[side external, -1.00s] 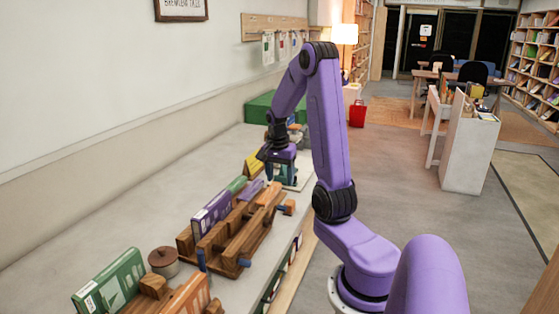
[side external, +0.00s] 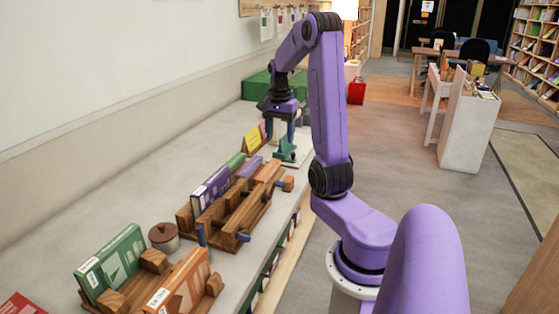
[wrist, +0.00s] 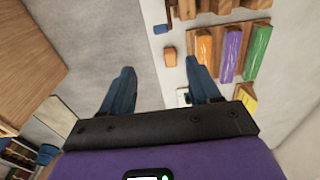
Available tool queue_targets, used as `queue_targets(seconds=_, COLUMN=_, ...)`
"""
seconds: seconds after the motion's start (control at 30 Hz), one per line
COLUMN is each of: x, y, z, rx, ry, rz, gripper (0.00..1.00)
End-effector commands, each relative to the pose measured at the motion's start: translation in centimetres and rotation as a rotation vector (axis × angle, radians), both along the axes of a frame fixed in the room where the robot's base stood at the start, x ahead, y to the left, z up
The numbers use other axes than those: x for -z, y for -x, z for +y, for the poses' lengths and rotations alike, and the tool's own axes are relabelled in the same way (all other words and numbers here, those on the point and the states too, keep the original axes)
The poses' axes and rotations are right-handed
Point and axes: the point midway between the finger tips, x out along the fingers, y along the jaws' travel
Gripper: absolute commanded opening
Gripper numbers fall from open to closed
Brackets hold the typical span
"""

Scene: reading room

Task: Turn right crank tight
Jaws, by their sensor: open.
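A wooden press (side external: 215,237) on the bench holds several books upright. Blue crank parts (side external: 243,237) show at its near end, with another blue upright part (side external: 201,236) to their left. A wooden knob (side external: 288,184) with a blue part sticks out at its right side. In the wrist view the wooden knob (wrist: 170,55) and a blue piece (wrist: 160,29) lie beyond my fingertips. My gripper (side external: 283,141) is open and empty, pointing down past the far end of the press. Its two blue fingers (wrist: 159,70) are spread apart, touching no crank.
A teal device (side external: 287,152) stands under my gripper. A yellow sign (side external: 254,138) is beside it. Nearer on the bench are a brown lidded pot (side external: 163,236) and another wooden holder with a green book (side external: 112,263). A green box (side external: 258,85) is behind.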

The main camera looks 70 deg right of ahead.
Motion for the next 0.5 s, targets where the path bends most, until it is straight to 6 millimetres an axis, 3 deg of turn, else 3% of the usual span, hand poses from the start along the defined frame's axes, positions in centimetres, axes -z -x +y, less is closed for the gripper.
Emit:
queue_targets(seconds=0.27, x=1.6, y=0.0, z=-0.6, rx=-0.005, ry=-0.04, rz=-0.002, gripper=0.62)
queue_targets(seconds=0.5, x=5.9, y=0.0, z=-0.6, rx=-0.005, ry=-0.041, rz=-0.002, gripper=0.62)
